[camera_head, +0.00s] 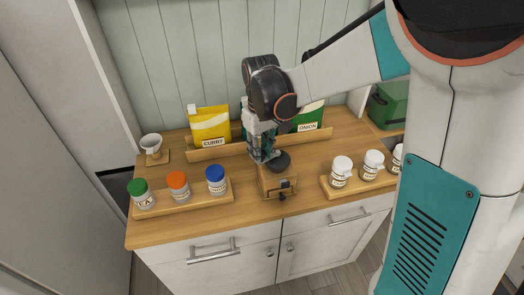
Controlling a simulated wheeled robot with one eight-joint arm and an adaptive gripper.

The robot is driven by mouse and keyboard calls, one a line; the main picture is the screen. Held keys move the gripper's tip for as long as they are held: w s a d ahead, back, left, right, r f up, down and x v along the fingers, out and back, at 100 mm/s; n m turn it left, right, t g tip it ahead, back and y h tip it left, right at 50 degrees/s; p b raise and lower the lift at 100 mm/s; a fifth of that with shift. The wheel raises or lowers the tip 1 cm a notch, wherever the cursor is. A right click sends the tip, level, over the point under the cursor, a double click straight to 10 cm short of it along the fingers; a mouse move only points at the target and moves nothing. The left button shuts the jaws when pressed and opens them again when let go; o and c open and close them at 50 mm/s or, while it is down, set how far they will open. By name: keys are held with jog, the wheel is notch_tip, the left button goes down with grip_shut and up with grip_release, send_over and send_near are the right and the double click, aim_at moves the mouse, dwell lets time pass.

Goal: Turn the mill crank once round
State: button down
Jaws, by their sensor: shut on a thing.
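The mill (276,185) is a small wooden box with a dark round top (283,160) and a dark latch or knob on its front. It stands near the middle of the counter. My gripper (265,158) points down from above, at the left and back side of the dark top. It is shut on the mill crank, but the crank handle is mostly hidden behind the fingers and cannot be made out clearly.
Right is a tray (329,192) of white-lidded jars. Behind stand a yellow curry packet (209,127), a green onion packet (309,117) and a green box (388,105).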

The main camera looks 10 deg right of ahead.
dwell(0.3)
jog(key=c, duration=1.3)
grip_release()
jog(key=shift+c, duration=0.2)
notch_tip(320, 180, up, 12)
